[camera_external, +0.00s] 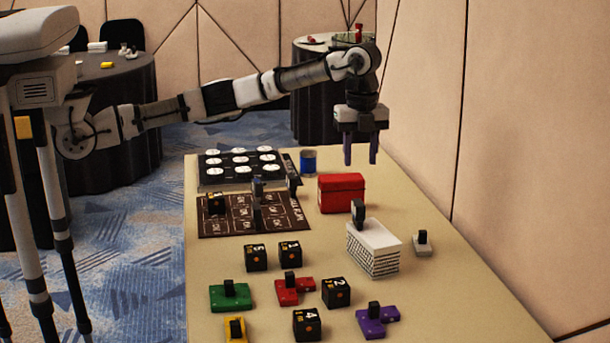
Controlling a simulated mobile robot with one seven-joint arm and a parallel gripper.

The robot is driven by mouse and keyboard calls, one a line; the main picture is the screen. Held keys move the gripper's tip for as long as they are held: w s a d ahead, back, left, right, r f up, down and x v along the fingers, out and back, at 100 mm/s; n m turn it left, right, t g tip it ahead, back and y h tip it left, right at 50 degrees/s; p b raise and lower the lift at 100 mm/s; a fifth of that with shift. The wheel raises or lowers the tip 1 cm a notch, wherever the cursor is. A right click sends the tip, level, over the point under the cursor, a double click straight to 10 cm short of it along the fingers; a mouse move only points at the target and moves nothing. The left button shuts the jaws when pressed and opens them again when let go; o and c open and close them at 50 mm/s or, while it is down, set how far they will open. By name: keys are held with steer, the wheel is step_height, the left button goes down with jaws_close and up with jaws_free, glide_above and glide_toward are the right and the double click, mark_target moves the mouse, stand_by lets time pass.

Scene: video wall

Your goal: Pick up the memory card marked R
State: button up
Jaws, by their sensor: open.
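I cannot make out a letter R on anything, so I cannot tell which thing is the memory card. A brown mat (222,228) with a printed grid lies on the table, with a dark cube (216,203) on its left side and upright dark pieces (257,190) near its middle. Behind it, a black board (205,182) carries several white discs (239,168), whose marks are too small to read. My gripper (360,158) is open and empty, fingers pointing down, in the air above the far right part of the table, to the right of both boards.
A red box (341,193) and a blue can (308,161) stand near my gripper. A white box (373,248) with a dark knob stands at right. Several black cubes (256,257) and coloured knobbed blocks (231,297) fill the near table (450,300). A wall rises at right.

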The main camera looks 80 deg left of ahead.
steer(key=shift+o, duration=0.5)
steer(key=n+b, duration=0.1)
steer(key=b, duration=0.4)
glide_above(291, 176)
step_height(291, 176, down, 8)
step_height(291, 176, down, 8)
steer(key=shift+w+r, duration=0.15)
steer(key=shift+r, duration=0.1)
steer(key=shift+f+p, duration=0.45)
steer(key=shift+f, duration=2.55)
jaws_close()
steer(key=shift+r, duration=0.1)
